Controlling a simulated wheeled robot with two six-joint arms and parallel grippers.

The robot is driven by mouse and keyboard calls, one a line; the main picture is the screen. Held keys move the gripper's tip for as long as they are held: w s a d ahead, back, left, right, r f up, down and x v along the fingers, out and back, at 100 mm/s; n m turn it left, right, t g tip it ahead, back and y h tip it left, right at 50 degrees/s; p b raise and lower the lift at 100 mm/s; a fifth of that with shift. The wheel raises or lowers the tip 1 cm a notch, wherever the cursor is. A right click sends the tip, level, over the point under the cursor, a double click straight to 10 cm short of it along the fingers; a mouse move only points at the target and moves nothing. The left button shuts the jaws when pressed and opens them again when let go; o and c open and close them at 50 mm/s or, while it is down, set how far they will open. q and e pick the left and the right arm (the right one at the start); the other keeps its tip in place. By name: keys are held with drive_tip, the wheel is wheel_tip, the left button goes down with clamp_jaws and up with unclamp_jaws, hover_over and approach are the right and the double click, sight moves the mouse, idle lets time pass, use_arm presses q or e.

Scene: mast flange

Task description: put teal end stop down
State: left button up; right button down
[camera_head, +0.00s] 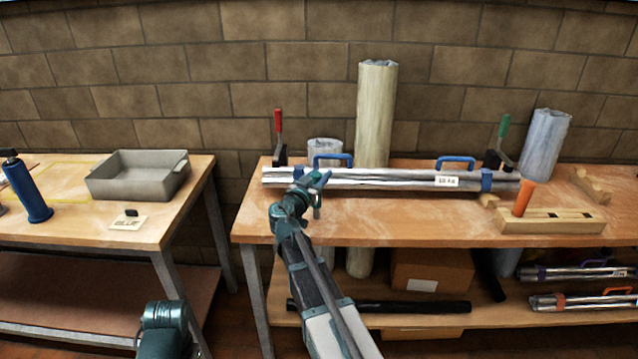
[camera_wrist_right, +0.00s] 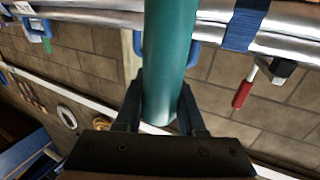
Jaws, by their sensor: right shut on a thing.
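The teal end stop (camera_wrist_right: 170,60) is a smooth teal cylinder. In the right wrist view it stands between the two fingers of my right gripper (camera_wrist_right: 160,115), which is shut on it. In the head view my right gripper (camera_head: 318,181) is over the near left part of the right bench, in front of the silver bundle (camera_head: 390,179). There the end stop is mostly hidden by the gripper, and I cannot tell whether it touches the bench. My left gripper is not in view.
A wooden block (camera_head: 565,226) with dark slots holds an orange peg (camera_head: 523,198) at the right of the bench (camera_head: 420,215). Red (camera_head: 278,128) and green (camera_head: 503,132) clamp handles stand behind the bundle. A grey tray (camera_head: 138,180) is on the left bench. The front middle of the right bench is clear.

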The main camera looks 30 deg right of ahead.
drive_tip(key=shift+f, duration=0.15)
drive_tip(key=c, duration=0.5)
unclamp_jaws()
drive_tip(key=shift+r, duration=0.2)
drive_tip(key=v, duration=1.2)
drive_tip(key=shift+f, duration=0.1)
